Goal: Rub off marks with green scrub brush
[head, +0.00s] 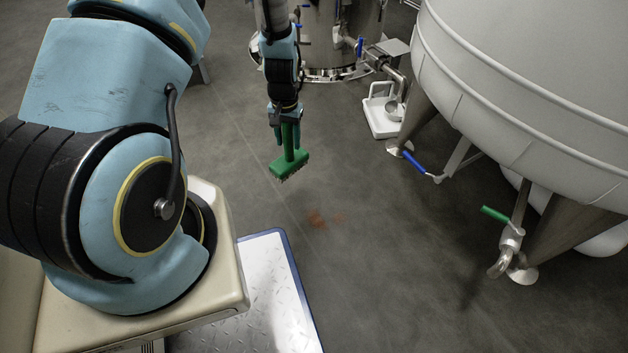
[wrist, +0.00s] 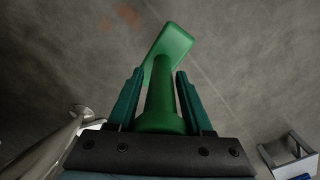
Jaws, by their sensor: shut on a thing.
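The green scrub brush (head: 289,166) hangs head down from my gripper (head: 286,132) in the head view, above the grey floor. My gripper is shut on its handle. The wrist view shows the brush (wrist: 168,75) with its handle between the two teal fingers of my gripper (wrist: 160,90) and its flat head beyond them. Reddish-brown marks (head: 317,219) lie on the floor, below and to the right of the brush in the head view. The marks (wrist: 122,18) also show at the top of the wrist view. The brush appears apart from the floor.
A large pale tank (head: 530,80) on legs stands at the right, with a blue-handled valve (head: 415,163) and a green-handled valve (head: 497,215). A steel vessel (head: 330,40) stands at the back. A white scale (head: 384,115) sits beside the tank. The floor around the marks is clear.

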